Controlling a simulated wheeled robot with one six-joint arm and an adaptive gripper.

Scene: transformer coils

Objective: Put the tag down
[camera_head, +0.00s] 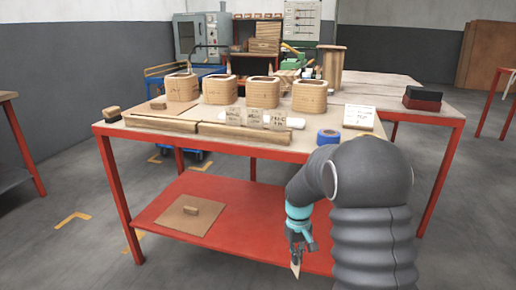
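My gripper (297,256) hangs pointing down in front of the red table (285,148), lower than its top. A small pale, pointed piece, seen nearly edge-on, shows between its fingertips and looks like a tag (295,270). The fingers appear shut on it. Two small written tags (255,118) (278,120) stand side by side near the table's front edge, next to a white rounded piece (233,117). A larger written card (359,116) lies farther right. My arm hides part of the table's right front.
Several wooden coils (262,91) stand in a row on the table, behind long wooden bars (245,133). Blue tape (328,137) sits at the front edge. The lower red shelf (235,222) holds a brown board (178,222) with a small block (191,210); its middle is bare.

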